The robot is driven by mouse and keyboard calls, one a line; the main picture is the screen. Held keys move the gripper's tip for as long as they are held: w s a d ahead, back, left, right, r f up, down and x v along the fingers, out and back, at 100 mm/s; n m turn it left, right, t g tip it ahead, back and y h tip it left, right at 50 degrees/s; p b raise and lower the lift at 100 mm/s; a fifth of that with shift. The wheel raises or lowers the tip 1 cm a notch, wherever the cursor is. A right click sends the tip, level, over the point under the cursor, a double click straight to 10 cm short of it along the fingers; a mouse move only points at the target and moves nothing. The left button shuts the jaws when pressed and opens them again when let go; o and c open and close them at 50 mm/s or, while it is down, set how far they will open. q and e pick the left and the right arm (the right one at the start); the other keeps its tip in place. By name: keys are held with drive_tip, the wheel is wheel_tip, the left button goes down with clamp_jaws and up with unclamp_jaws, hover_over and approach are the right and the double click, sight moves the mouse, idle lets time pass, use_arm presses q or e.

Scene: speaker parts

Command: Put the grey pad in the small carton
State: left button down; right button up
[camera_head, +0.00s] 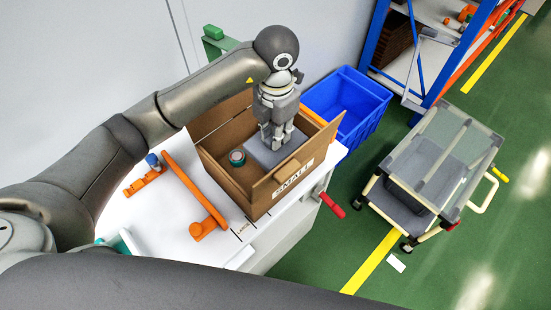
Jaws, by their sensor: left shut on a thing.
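The small carton (232,185) is an open brown box marked "SMALL" on its front flap, standing on the white table. The grey pad (261,155) is a flat grey slab at the right part of the carton, within its walls as seen from above. My left gripper (277,144) reaches down over the carton from above and is shut on the grey pad. The fingers cover part of the pad, and I cannot tell whether the pad touches the carton floor. My right gripper is not in view.
A round dark part with a teal rim (237,157) is in the carton's left part. Orange handle-like parts (196,190) lie on the table left of it. A blue bin (348,101) stands behind right. A grey cart (433,160) stands on the green floor at right.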

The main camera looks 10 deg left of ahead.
use_arm(q)
wheel_tip(320, 180, down, 10)
drive_tip(key=shift+r+p, duration=0.25)
drive_tip(key=shift+p, duration=0.9)
wheel_tip(320, 180, down, 3)
drive_tip(key=shift+f+p, duration=0.1)
drive_tip(key=shift+p, duration=0.4)
drive_tip(key=shift+f, duration=0.3)
drive_tip(key=shift+f, duration=0.2)
drive_tip(key=c, duration=1.3)
unclamp_jaws()
drive_tip(key=shift+c, duration=0.2)
drive_tip(key=shift+r, duration=0.1)
